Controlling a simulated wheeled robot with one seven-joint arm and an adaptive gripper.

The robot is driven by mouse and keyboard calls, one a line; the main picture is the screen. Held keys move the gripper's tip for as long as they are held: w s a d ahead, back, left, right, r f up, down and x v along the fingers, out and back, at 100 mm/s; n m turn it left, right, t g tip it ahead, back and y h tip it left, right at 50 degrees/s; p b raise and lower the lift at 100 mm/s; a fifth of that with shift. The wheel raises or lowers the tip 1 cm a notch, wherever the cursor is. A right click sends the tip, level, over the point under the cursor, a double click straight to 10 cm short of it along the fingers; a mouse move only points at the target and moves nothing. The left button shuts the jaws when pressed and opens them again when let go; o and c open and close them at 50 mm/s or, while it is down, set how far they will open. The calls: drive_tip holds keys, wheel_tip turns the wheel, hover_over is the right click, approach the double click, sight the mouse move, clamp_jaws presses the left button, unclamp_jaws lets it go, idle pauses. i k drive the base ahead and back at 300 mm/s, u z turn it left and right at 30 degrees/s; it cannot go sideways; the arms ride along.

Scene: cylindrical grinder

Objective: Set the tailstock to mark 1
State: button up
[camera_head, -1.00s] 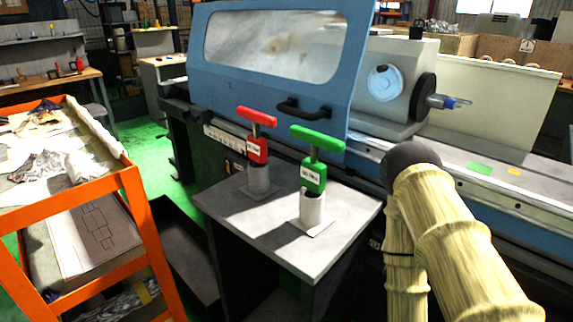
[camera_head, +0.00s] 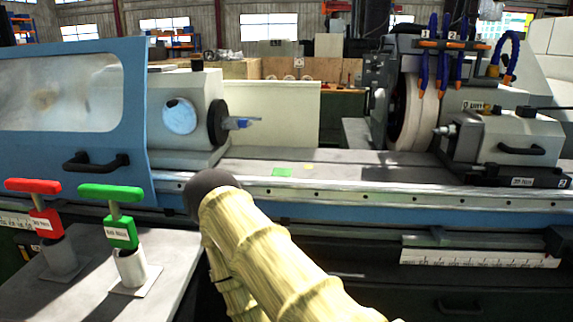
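The tailstock appears to be the grey block (camera_head: 515,138) at the right end of the machine bed. It has a dark handle on its front and a spindle tip pointing left. A small label sits at its base, too small to read. I cannot tell whether either is mark 1. A white ruled scale (camera_head: 478,258) is on the machine front below the tailstock. My cream-sleeved arm crosses the lower middle; my gripper is not in view.
The workhead (camera_head: 185,115) with a blue-tipped spindle stands at left, beside the blue guard door (camera_head: 75,110). A red T-handle tool (camera_head: 35,187) and a green T-handle tool (camera_head: 112,193) stand on a grey table (camera_head: 165,265). The grinding wheel (camera_head: 408,112) is behind the bed.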

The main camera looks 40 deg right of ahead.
sight(528, 152)
drive_tip(key=z, duration=2.85)
drive_tip(key=k, duration=0.35)
drive_tip(key=u, duration=0.55)
drive_tip(key=i, duration=0.85)
drive_tip(key=z, duration=0.4)
